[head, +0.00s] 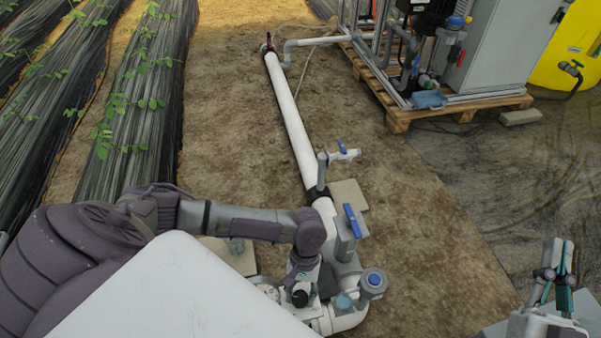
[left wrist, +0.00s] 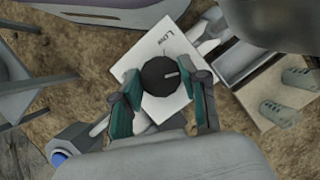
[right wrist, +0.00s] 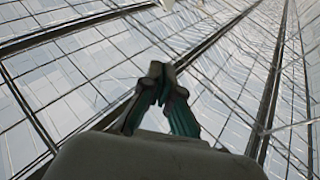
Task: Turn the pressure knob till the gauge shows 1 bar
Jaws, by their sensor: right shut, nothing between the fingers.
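The black pressure knob (left wrist: 160,76) with a pale pointer line sits on a white plate (left wrist: 176,48) marked "Low" in the left wrist view. My left gripper (left wrist: 166,82) is open, with one finger on each side of the knob and narrow gaps seeming to show. In the head view my left gripper (head: 301,278) points down at the knob (head: 300,295) on the pipe assembly. No readable gauge face shows in any view. My right gripper (head: 556,262) is shut and empty at the far right; its fingertips also meet in the right wrist view (right wrist: 157,72).
The white pipe (head: 291,112) runs away from the assembly along the soil. A blue-handled valve (head: 352,221) and a blue-capped fitting (head: 373,281) stand close right of my left gripper. Covered plant beds (head: 140,90) lie left; a skid on a wooden pallet (head: 397,121) stands at the back.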

